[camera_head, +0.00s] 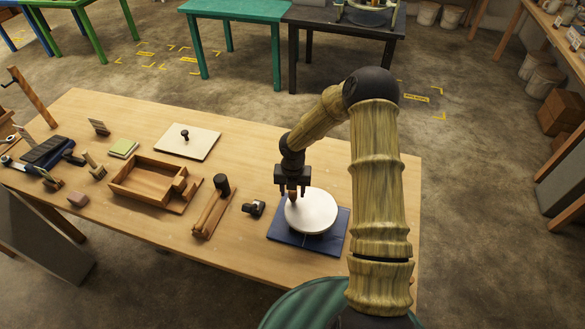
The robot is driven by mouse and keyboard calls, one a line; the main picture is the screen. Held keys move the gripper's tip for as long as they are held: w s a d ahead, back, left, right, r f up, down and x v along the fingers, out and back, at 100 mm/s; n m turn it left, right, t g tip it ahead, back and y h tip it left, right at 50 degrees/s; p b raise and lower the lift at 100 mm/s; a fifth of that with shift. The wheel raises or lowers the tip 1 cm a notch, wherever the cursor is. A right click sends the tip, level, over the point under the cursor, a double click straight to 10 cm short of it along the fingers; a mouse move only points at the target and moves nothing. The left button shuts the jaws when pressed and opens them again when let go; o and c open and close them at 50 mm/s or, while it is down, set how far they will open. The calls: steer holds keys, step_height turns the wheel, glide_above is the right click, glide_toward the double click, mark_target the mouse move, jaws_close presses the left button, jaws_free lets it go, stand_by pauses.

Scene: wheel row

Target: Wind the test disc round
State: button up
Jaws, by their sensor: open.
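The test disc (315,212) is a round white disc on a dark blue square base (284,238) at the right part of the wooden table. My gripper (292,199) points down at the disc's left edge, with its jaws open. A small reddish-brown peg or knob shows between or just below the fingers, near the disc's rim. I cannot tell whether the fingers touch it. My arm comes in from the right and passes beside the disc.
A small black device (254,208) stands just left of the base. Further left are a wooden holder with a dark roller (211,207), an open wooden box (128,192) and a pale board with a black knob (205,148). The tabletop (258,150) behind the disc is clear.

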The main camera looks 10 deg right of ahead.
step_height(320, 180, up, 15)
steer(key=b, duration=0.2)
steer(key=shift+r, duration=0.15)
stand_by(0.4)
steer(key=s+r+m+t, duration=0.1)
steer(key=s+r+m, duration=0.2)
steer(key=s+m, duration=0.7)
steer(key=s+r+m+t, duration=0.1)
steer(key=s+r+m, duration=0.2)
steer(key=s+m, duration=0.7)
steer(key=m, duration=1.2)
steer(key=shift+s+d+t, duration=0.2)
steer(key=shift+d+t, duration=0.1)
steer(key=shift+d, duration=0.1)
steer(key=shift+r, duration=0.1)
